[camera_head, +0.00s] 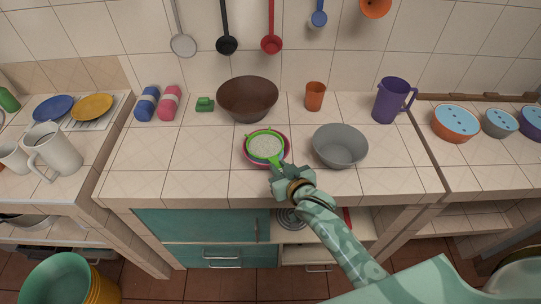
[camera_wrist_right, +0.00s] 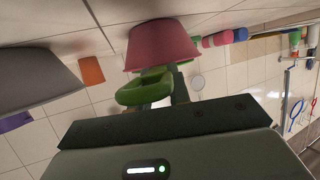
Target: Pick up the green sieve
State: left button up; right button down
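The green sieve (camera_head: 265,146) sits in a pinkish-red bowl (camera_head: 247,160) near the counter's front edge. Its handle points toward the front and meets my right gripper (camera_head: 277,171). In the right wrist view the green sieve's handle (camera_wrist_right: 143,87) is close in front of the gripper, below the pink bowl (camera_wrist_right: 160,44). A dark finger (camera_wrist_right: 180,90) stands beside the handle; the other finger cannot be made out. I cannot tell whether the gripper is closed on the handle. My left gripper is out of view.
A grey bowl (camera_head: 340,147) stands close to the right of the sieve, and a brown bowl (camera_head: 247,98) behind it. An orange cup (camera_head: 315,96) and purple jug (camera_head: 391,101) stand further back. The counter's left front (camera_head: 170,165) is clear.

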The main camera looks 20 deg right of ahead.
jog(key=shift+r, duration=0.45)
notch_tip(320, 180, up, 3)
jog(key=shift+f+p, duration=0.1)
jog(key=shift+p, duration=0.6)
jog(key=s+r+p, duration=0.1)
jog(key=s+r, duration=0.3)
jog(key=s, duration=0.3)
jog(key=s+a+r+p, duration=0.1)
jog(key=s+r+p, duration=0.1)
jog(key=s+r, duration=0.3)
jog(key=shift+s+r, duration=0.15)
jog(key=shift+s, duration=0.85)
jog(key=shift+a, duration=0.1)
